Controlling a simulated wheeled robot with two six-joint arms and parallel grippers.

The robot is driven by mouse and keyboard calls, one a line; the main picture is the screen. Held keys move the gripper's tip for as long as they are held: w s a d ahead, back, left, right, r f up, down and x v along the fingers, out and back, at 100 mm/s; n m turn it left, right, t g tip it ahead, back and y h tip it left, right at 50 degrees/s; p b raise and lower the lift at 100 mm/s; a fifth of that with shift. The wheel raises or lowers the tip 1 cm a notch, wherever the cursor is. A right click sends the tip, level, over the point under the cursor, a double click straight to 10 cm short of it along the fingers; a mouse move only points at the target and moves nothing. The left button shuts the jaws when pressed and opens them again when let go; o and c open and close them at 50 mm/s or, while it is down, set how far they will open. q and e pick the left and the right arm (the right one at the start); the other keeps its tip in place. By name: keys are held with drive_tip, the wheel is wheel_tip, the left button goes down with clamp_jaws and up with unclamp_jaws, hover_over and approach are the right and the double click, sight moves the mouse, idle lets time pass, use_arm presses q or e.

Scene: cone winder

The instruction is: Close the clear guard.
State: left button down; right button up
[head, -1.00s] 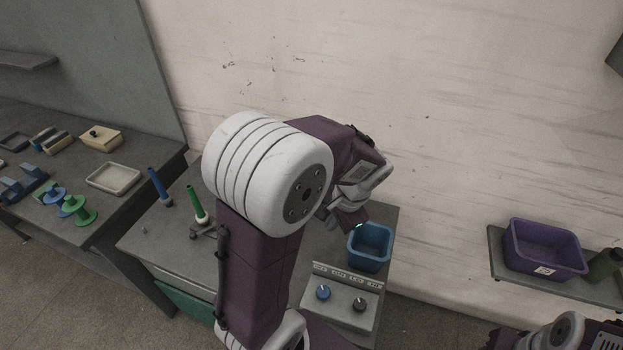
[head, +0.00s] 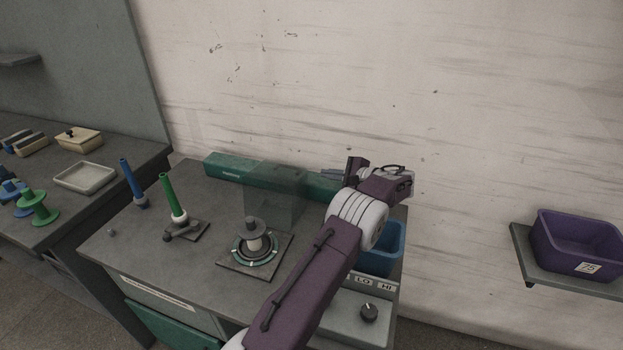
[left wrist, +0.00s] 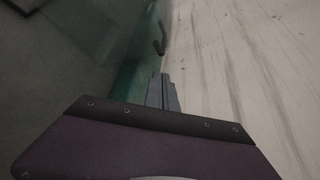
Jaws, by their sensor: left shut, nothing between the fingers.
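The clear guard (head: 275,192) is a see-through panel standing raised behind the round turntable with its grey-capped spindle (head: 251,236), not over it. In the left wrist view, a greenish see-through surface lies along the left, with a small dark hook-shaped piece (left wrist: 160,38) beyond the fingers; I cannot tell whether that belongs to the guard. My left gripper (head: 328,174) is behind and right of the guard, near the wall, pointing left. Its fingers (left wrist: 163,80) are together and empty in the left wrist view. I cannot tell whether they touch anything. My right gripper is not in view.
A green rail (head: 228,169) runs along the bench's back. A blue bin (head: 388,252) and a control box with a LO/HI knob (head: 369,312) are right. A purple bin (head: 580,245) sits on a wall shelf.

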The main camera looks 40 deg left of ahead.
sight(308, 171)
use_arm(q)
drive_tip(key=x, duration=0.9)
drive_tip(key=shift+w+a+f, duration=0.15)
drive_tip(key=shift+a+f, duration=0.15)
